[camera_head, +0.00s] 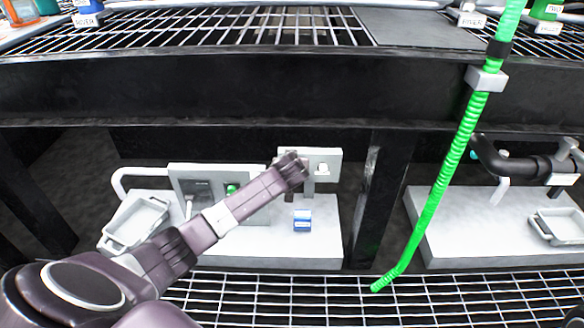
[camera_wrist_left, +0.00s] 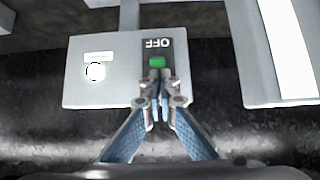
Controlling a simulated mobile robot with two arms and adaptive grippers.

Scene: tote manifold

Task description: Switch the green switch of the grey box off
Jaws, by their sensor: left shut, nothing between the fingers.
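The grey box (camera_head: 331,156) stands at the back of the left work area in the head view, with a white round knob (camera_head: 323,170). In the left wrist view the grey box (camera_wrist_left: 85,60) fills the upper left, upside down. It shows the same knob (camera_wrist_left: 95,72), a dark strip marked OFF (camera_wrist_left: 157,43) and the green switch (camera_wrist_left: 157,62). My left gripper (camera_head: 298,163) is in front of the box and hides the switch in the head view. Its fingers (camera_wrist_left: 158,84) are shut and empty, tips just beside the switch; I cannot tell if they touch. My right gripper is not in view.
A grey panel (camera_head: 250,178) with a green part (camera_head: 231,188) stands left of the box, behind my arm. A blue and white block (camera_head: 302,220) sits on the white base. A green hose (camera_head: 445,180) hangs at the right. A dark shelf beam (camera_head: 270,92) runs above.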

